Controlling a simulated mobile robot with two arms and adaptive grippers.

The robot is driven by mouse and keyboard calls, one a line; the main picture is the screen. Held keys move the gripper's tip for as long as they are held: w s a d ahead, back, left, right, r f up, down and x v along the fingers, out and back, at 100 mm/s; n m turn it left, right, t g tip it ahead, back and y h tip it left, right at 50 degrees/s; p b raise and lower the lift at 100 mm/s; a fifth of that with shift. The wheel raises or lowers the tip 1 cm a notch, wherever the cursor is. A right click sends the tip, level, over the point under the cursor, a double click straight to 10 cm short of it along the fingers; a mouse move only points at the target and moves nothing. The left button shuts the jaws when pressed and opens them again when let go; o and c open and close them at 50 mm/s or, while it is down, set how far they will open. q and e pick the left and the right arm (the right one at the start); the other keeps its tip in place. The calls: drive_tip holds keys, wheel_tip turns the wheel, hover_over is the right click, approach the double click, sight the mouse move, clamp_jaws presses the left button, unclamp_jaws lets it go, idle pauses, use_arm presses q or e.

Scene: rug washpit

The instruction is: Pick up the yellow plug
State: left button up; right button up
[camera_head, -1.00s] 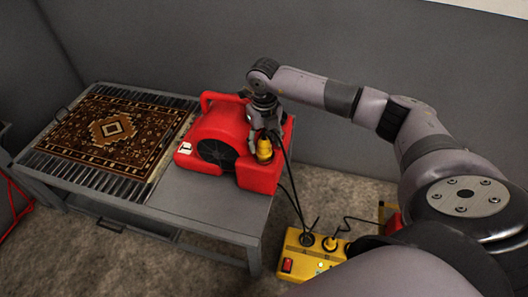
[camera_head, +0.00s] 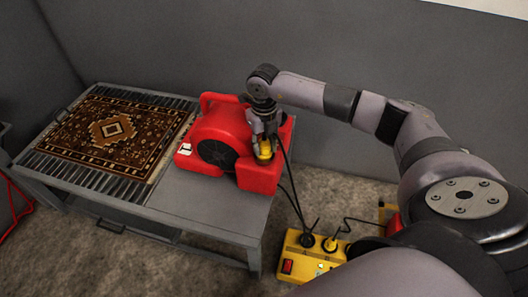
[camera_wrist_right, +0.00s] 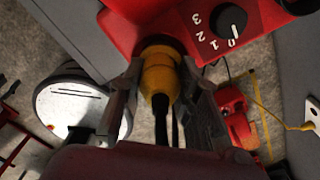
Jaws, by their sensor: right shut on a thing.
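The yellow plug (camera_head: 265,150) is at the red blower (camera_head: 220,128), on the right part of the table. In the right wrist view the yellow plug (camera_wrist_right: 159,72) sits between the two fingers, its far end against a dark round socket on the red housing and a black cable running back from it. I cannot tell whether it is still seated in the socket. My right gripper (camera_head: 264,142) points down and is shut on the plug; it also shows in the right wrist view (camera_wrist_right: 158,90). My left gripper is not in view.
A patterned rug (camera_head: 112,130) lies on the slatted left part of the table (camera_head: 205,205). A yellow power box (camera_head: 312,256) with plugs and a red switch stands on the floor. Black cables hang between blower and box. A dial (camera_wrist_right: 229,20) is beside the plug.

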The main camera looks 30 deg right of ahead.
clamp_jaws()
drive_tip(key=shift+r, duration=0.1)
